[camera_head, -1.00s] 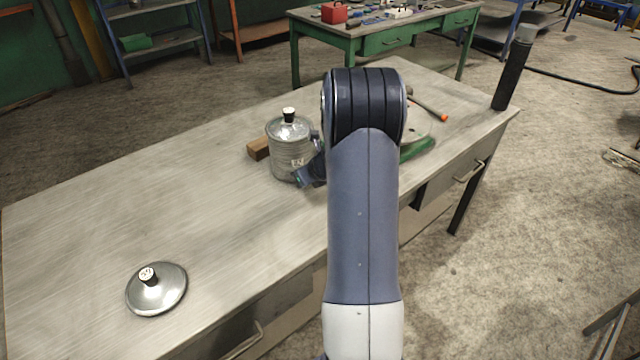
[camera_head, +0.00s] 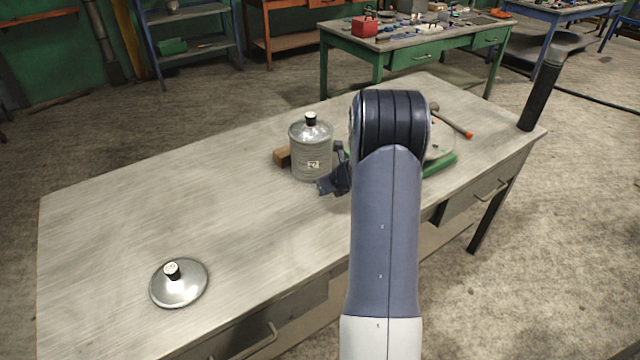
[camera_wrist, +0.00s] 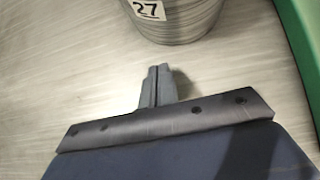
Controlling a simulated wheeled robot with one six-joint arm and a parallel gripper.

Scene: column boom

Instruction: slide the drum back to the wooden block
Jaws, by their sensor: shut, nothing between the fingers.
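The drum (camera_head: 311,152) is a ribbed grey metal cylinder with a lid and black knob, upright on the workbench. Its white label reads 27 in the wrist view (camera_wrist: 180,27). The wooden block (camera_head: 282,157) is behind and left of the drum, partly hidden by it. I cannot tell whether they touch. My gripper (camera_head: 322,190) is low over the bench at the drum's near right side. In the wrist view my gripper (camera_wrist: 158,70) has its fingers together and empty, with a gap of bare bench before the drum.
A loose lid with a black knob (camera_head: 179,283) lies on the bench at the near left. A green-based object (camera_head: 440,166) and an orange-handled hammer (camera_head: 455,124) are at the right, partly behind my arm. A dark post (camera_head: 540,95) stands at the right corner.

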